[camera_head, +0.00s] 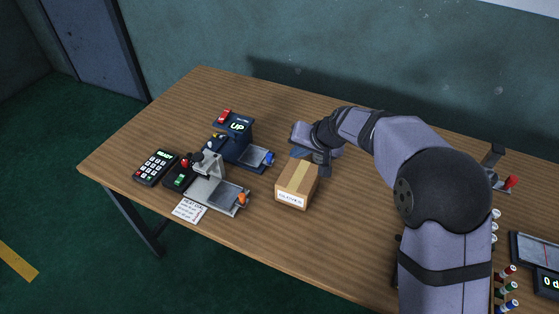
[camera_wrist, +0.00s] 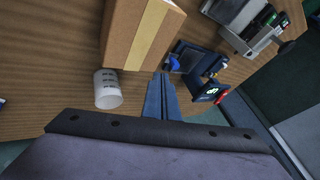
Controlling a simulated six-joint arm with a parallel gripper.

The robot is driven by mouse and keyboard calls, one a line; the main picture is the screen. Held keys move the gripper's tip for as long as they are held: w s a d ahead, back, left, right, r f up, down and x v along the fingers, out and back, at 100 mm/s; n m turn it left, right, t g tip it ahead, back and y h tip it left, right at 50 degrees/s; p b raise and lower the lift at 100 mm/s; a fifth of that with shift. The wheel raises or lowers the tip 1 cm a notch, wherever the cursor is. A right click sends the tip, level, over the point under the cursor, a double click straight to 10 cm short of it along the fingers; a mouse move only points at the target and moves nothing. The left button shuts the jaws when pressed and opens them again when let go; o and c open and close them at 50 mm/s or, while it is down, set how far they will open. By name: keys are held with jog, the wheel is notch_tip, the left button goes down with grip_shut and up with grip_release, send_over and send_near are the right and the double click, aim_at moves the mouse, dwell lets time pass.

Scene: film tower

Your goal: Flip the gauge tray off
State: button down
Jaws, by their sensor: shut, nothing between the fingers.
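The dark blue device (camera_head: 232,147) stands on the table left of my gripper. Its lit display (camera_head: 238,126) reads "UP", and a red rocker-like part (camera_head: 227,117) sits at its top left. A small tray (camera_head: 252,156) with a blue knob (camera_head: 268,158) extends from its front. No label I can read says which part is the gauge tray. My gripper (camera_head: 323,168) is shut and empty, just behind the cardboard box. In the wrist view the shut fingers (camera_wrist: 161,76) point towards the blue device (camera_wrist: 192,60), apart from it.
The taped cardboard box (camera_head: 291,188) stands close in front of my gripper. A grey device (camera_head: 206,190) with an orange knob, a keypad (camera_head: 156,167) reading "READY" and a paper note (camera_head: 188,211) are at left. A white labelled cylinder (camera_wrist: 107,90) stands beside the box.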

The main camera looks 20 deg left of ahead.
jog(key=shift+w+a+f, duration=0.1)
jog(key=shift+a, duration=0.8)
jog(key=shift+a+f, duration=0.1)
jog(key=shift+f, duration=0.05)
jog(key=p, duration=0.2)
send_near(257, 159)
jog(key=shift+w+d+f, duration=1.55)
jog(key=shift+d+f, duration=0.1)
jog(key=shift+f, duration=0.15)
jog(key=a+p, duration=0.3)
jog(key=a, duration=0.4)
jog(key=shift+a, duration=0.3)
jog(key=shift+s+a+r, duration=0.1)
jog(key=shift+a, duration=0.15)
jog(key=shift+r, duration=0.15)
